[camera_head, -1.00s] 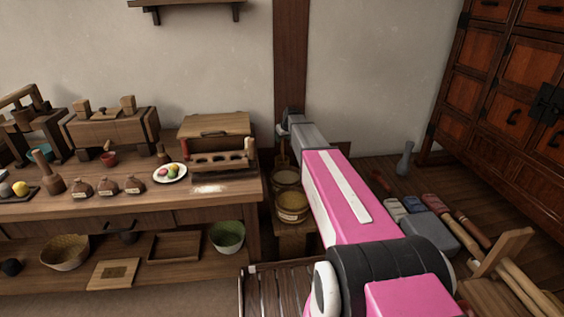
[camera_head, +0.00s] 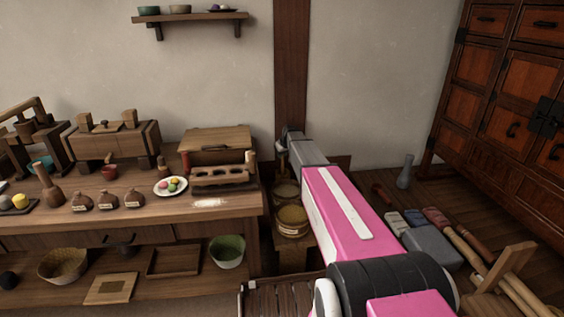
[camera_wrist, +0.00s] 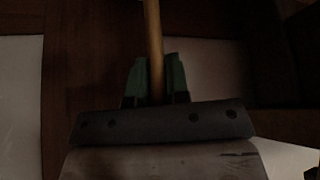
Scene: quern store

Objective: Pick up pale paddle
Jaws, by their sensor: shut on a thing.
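In the wrist view, the pale paddle (camera_wrist: 153,40) shows as a thin tan wooden shaft running upright from between the jaws to the top edge. My gripper (camera_wrist: 157,80), with green fingers, is shut on this shaft. The paddle's far end is out of the wrist view. In the head view, my arm's far end is by the dark wall post, above two tubs, and a thin bit of the shaft (camera_head: 280,161) shows just below it. The jaws are hidden there.
Two tubs (camera_head: 291,222) stand on a low wooden stand beside the long table (camera_head: 235,204). A slatted wooden piece (camera_head: 283,298) is in front. Mallets and a grey block (camera_head: 432,247) lie at right. A tall cabinet (camera_head: 510,100) stands far right.

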